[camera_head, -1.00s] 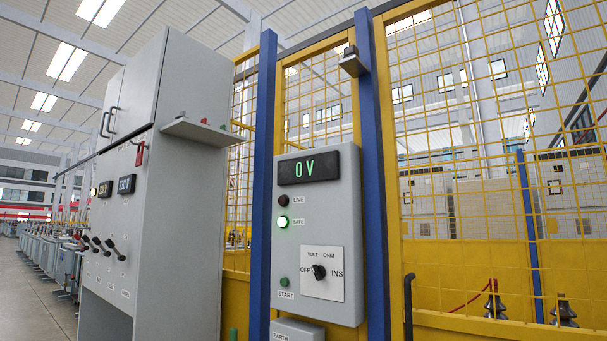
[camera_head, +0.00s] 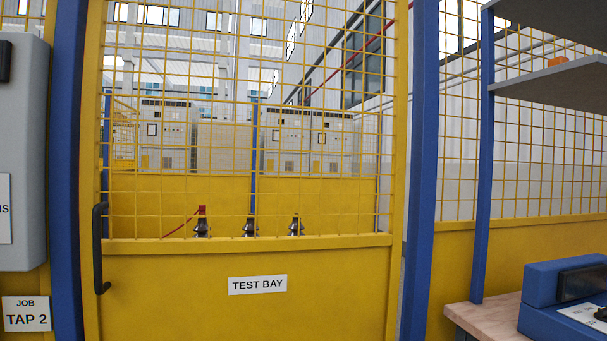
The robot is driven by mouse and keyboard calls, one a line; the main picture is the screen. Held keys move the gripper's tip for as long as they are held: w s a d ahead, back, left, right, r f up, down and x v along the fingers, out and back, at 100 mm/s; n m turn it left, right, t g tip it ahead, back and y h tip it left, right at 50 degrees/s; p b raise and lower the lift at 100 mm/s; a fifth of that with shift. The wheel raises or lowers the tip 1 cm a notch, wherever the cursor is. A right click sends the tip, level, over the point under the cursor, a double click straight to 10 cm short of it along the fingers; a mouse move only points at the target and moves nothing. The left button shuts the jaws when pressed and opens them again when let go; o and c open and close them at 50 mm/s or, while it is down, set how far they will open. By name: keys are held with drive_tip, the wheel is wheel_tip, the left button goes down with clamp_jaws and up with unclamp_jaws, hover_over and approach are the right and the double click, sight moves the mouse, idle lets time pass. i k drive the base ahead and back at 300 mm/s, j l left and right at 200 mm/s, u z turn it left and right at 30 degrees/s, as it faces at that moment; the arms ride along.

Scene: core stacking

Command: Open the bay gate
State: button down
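The bay gate (camera_head: 180,290) is a yellow frame with wire mesh above and a solid panel below, marked with a "TEST BAY" sign (camera_head: 257,285). It stands shut between two blue posts, the left post (camera_head: 68,170) and the right post (camera_head: 422,170). A black vertical handle (camera_head: 99,248) is on the gate's left edge. Through the mesh, several dark insulators (camera_head: 249,228) show inside the bay, with a red lead at the left one. My gripper is not in view.
A grey panel (camera_head: 22,150) is at the left edge, with a "JOB TAP 2" card (camera_head: 26,314) below it. At the right are a bench (camera_head: 480,318) with a blue instrument (camera_head: 560,290) and grey shelves (camera_head: 560,82).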

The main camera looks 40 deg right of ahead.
sight(328, 287)
drive_tip(key=z, duration=0.9)
